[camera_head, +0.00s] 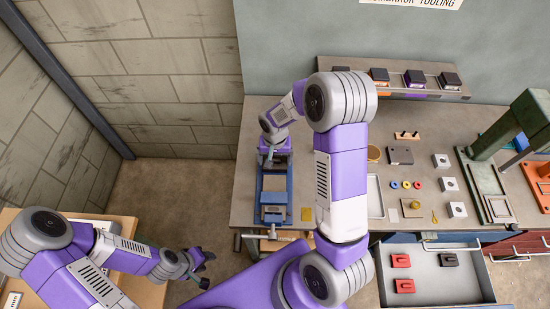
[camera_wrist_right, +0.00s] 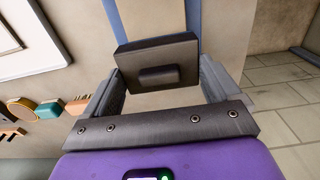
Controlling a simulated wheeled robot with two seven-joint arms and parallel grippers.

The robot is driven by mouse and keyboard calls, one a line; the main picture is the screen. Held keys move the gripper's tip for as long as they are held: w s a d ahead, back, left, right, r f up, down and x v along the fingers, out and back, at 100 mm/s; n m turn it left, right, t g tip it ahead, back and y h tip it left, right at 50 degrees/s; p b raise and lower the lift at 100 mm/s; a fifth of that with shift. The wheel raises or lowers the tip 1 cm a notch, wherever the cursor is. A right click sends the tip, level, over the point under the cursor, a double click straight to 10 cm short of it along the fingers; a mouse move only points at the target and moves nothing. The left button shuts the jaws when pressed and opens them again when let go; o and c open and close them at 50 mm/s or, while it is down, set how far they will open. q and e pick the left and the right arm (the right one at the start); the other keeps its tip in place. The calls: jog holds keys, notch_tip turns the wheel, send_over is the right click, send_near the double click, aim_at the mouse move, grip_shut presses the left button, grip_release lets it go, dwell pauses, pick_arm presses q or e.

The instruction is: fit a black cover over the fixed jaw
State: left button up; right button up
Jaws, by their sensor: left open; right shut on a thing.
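A blue vise (camera_head: 262,212) stands at the left end of the grey workbench. My right gripper (camera_head: 274,157) is over its far end, where the arm and hand cover the fixed jaw. In the right wrist view, my right gripper (camera_wrist_right: 160,92) is shut on a black cover (camera_wrist_right: 157,52), a dark block with a raised rib between the two fingers. Blue vise parts (camera_wrist_right: 194,18) show beyond it. I cannot tell whether the cover touches the jaw. My left gripper (camera_head: 204,262) is open and empty, left of the bench. Another black cover (camera_head: 448,260) lies in the open drawer.
The open drawer (camera_head: 430,285) also holds red covers (camera_head: 401,260). Coloured rings (camera_head: 406,185), metal blocks and a grey tray (camera_head: 375,197) lie on the workbench (camera_head: 340,75). A green press (camera_head: 510,125) stands at the right. A rack (camera_head: 440,72) runs along the back wall.

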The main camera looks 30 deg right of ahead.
aim_at(275, 164)
jog(key=shift+f+b, duration=0.95)
jog(key=shift+b, duration=0.05)
dwell(0.7)
jog(key=shift+s+a+f, duration=0.1)
jog(key=shift+s+f, duration=0.2)
jog(key=shift+f, duration=0.05)
jog(key=shift+s+f+b, duration=0.15)
jog(key=shift+f+b, duration=0.15)
jog(key=shift+b, duration=0.3)
dwell(0.4)
jog(key=o, duration=0.8)
jog(key=shift+r, duration=0.1)
jog(key=r, duration=0.1)
jog(key=w+r, duration=0.1)
jog(key=r, duration=0.5)
jog(key=shift+s+a+r, duration=0.1)
jog(key=shift+s+r, duration=0.1)
jog(key=shift+r, duration=0.15)
jog(key=shift+w+r+p, duration=0.15)
jog(key=shift+r+p, duration=0.15)
jog(key=shift+r, duration=0.2)
